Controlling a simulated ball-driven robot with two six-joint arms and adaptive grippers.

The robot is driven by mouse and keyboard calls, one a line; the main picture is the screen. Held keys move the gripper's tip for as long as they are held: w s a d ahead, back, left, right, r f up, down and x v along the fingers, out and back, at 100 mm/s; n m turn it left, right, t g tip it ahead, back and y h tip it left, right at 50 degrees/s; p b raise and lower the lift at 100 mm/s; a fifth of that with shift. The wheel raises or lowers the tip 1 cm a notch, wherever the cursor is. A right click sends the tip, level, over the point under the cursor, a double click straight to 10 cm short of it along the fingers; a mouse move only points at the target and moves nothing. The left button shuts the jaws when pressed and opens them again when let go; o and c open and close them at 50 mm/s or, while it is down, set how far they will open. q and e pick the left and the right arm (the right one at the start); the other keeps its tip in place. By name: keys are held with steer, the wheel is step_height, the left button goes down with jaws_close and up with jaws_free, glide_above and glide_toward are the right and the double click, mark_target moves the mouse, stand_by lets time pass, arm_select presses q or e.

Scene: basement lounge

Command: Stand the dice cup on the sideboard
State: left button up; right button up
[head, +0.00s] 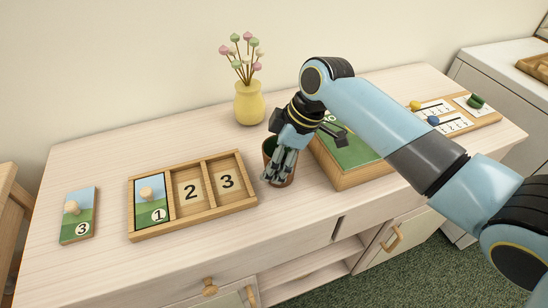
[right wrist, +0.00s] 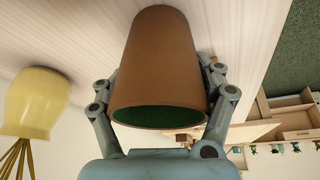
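The dice cup (head: 268,148) is brown with a green inside. It is upright, mouth up, at the middle of the pale wood sideboard (head: 100,150), partly hidden by my right gripper (head: 279,172). In the right wrist view the cup (right wrist: 158,65) fills the space between the fingers of the right gripper (right wrist: 160,85), which press against both sides. Its base is at or very close to the sideboard top; I cannot tell if it touches. My left gripper is not in view.
A yellow vase (head: 249,103) with flowers stands behind the cup. A numbered wooden tray (head: 190,228) lies to the left, with a loose card tile (head: 79,215) beyond it. A green-topped box (head: 345,180) is close on the right, and a board (head: 490,118) lies farther right.

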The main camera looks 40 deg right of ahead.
steer(key=o, duration=0.6)
steer(key=v, duration=1.2)
steer(key=shift+r, duration=0.1)
